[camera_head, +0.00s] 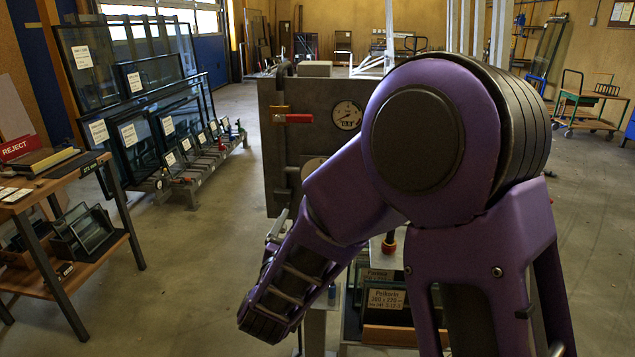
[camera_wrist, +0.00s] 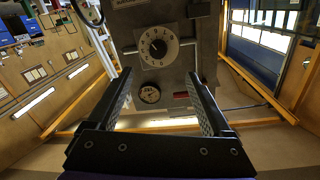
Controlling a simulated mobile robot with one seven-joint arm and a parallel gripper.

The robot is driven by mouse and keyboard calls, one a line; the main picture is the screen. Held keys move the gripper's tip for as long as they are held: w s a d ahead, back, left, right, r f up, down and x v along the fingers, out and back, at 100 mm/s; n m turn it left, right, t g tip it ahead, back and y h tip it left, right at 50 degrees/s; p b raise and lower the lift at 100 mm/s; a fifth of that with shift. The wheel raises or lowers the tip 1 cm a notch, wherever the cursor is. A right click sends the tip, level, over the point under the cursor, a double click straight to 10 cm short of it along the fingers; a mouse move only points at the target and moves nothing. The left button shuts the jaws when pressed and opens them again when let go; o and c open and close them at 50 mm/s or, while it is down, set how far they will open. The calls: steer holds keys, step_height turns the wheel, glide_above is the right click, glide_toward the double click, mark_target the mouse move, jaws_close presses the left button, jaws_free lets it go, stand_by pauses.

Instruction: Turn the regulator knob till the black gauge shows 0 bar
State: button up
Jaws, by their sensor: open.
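A grey panel (camera_head: 272,150) stands ahead of me. It carries a small round gauge (camera_head: 347,115) with a black rim and pale face; the needle is too small to read. The gauge also shows in the wrist view (camera_wrist: 149,93), where the panel appears upside down. Above it there, a black round knob (camera_wrist: 156,46) sits on a pale ring of scale marks. My gripper (camera_wrist: 158,76) is open and empty, its fingers pointing at the panel, one on each side of the gauge in the picture. The fingertips appear short of the knob. In the head view my arm hides the gripper.
A red lever (camera_head: 293,118) sticks out left of the gauge and also shows in the wrist view (camera_wrist: 181,95). Glass frames on a rack (camera_head: 130,95) and a wooden workbench (camera_head: 50,180) stand at left. Boxed panes (camera_head: 385,300) stand low behind my arm. The aisle floor is clear.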

steer(key=w+d, duration=0.2)
steer(key=w, duration=1.4)
steer(key=shift+w+r, duration=0.35)
steer(key=shift+d, duration=0.1)
jaws_close()
